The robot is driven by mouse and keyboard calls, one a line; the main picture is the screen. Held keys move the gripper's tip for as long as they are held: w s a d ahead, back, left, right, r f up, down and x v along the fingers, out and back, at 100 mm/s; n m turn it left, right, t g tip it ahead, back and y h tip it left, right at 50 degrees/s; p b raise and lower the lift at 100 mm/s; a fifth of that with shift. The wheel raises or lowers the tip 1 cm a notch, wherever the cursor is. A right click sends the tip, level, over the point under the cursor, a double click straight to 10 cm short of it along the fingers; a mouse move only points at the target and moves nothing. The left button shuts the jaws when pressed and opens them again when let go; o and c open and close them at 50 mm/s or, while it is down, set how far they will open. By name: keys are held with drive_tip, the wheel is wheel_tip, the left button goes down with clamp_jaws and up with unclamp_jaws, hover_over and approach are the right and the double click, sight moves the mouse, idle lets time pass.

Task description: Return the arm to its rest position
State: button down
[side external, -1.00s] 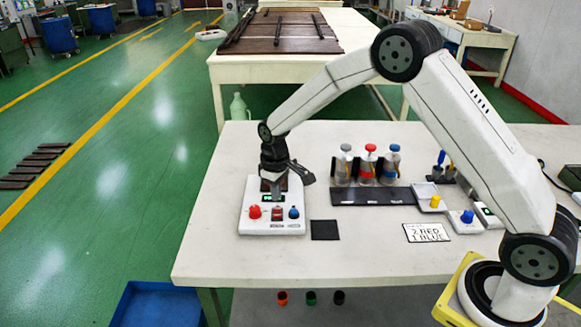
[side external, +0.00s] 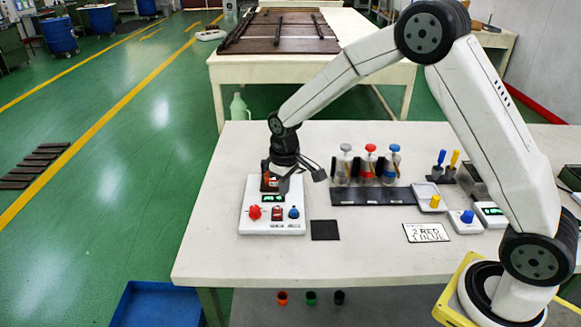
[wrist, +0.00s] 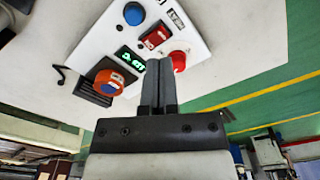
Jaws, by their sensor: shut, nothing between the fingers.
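My gripper (wrist: 160,85) is shut and empty, its two grey fingers pressed together in the wrist view. In the side external view my gripper (side external: 284,190) hangs over the white control box (side external: 258,222) at the left of the table. The box carries a red button (side external: 254,212), a red switch (side external: 277,213), a blue button (side external: 293,213) and a green-lit display (side external: 274,198). An orange, blue-topped item (wrist: 109,82) lies beside the display in the wrist view. My arm is bent upward from its base at the right. Contact between fingers and box cannot be told.
Three bottles with grey (side external: 345,149), red (side external: 370,149) and blue (side external: 395,149) tops stand behind a dark strip (side external: 371,196). A black square pad (side external: 324,230) and a written card (side external: 426,232) lie in front. The table's (side external: 300,266) front left is clear.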

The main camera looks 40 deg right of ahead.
drive_tip(key=s+r+m+t, duration=0.1)
drive_tip(key=s+r, duration=0.1)
drive_tip(key=s, duration=0.8)
drive_tip(key=s+d+r+m+t, duration=0.1)
drive_tip(key=s+r, duration=0.1)
drive_tip(key=s, duration=0.8)
drive_tip(key=shift+s+d+m, duration=0.2)
drive_tip(key=shift+d+m, duration=0.05)
drive_tip(key=shift+m, duration=0.05)
drive_tip(key=r+m+g, duration=0.2)
drive_tip(key=m, duration=0.7)
hover_over(277, 208)
drive_tip(key=shift+f, duration=0.15)
drive_tip(key=shift+f, duration=0.15)
wheel_tip(277, 208, down, 14)
drive_tip(key=shift+r, duration=0.15)
